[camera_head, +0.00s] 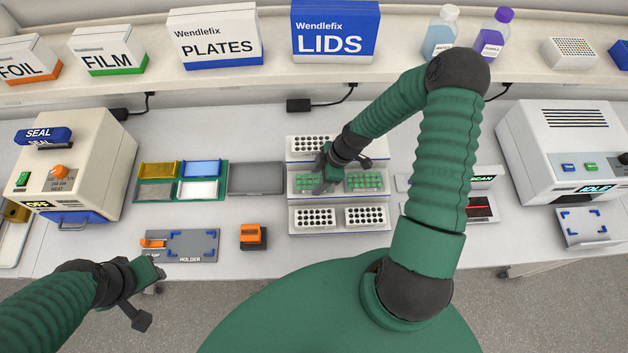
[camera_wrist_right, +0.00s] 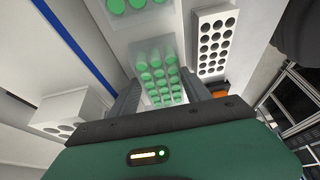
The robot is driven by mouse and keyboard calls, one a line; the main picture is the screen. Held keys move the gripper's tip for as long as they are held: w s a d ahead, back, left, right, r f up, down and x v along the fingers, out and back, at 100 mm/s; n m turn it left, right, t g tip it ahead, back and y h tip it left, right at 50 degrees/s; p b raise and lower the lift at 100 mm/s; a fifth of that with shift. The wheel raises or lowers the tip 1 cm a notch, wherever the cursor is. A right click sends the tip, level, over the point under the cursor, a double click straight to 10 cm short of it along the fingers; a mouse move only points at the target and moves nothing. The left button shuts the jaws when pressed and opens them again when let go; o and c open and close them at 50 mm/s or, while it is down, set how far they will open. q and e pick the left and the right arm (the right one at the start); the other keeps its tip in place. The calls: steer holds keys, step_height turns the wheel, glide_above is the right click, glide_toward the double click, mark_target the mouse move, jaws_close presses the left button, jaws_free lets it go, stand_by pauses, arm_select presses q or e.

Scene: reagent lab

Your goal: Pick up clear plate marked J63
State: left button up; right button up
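Two clear plates with green wells lie on the middle tier of a white stepped rack, one on the left (camera_head: 304,183) and one on the right (camera_head: 364,181). No J63 mark is readable on either. My right gripper (camera_head: 322,186) is down at the left green plate and partly covers it. In the right wrist view its two fingers stand apart (camera_wrist_right: 163,92), with a clear green-welled plate (camera_wrist_right: 158,72) between them; I cannot tell whether they touch it. My left gripper (camera_head: 148,290) is off the table's front edge, away from the rack; its finger opening is unclear.
White plates with dark wells fill the rack's back (camera_head: 311,142) and front tiers (camera_head: 315,217). To the left are a grey pad (camera_head: 256,179), an orange-topped tool (camera_head: 252,236), a holder (camera_head: 190,246) and a sealer (camera_head: 85,165). A scanner (camera_head: 482,208) stands right, behind my arm.

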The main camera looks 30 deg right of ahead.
steer(key=shift+s+a+r, duration=0.15)
steer(key=shift+a, duration=0.05)
steer(key=c, duration=0.9)
steer(key=shift+d, duration=0.1)
steer(key=shift+d, duration=0.1)
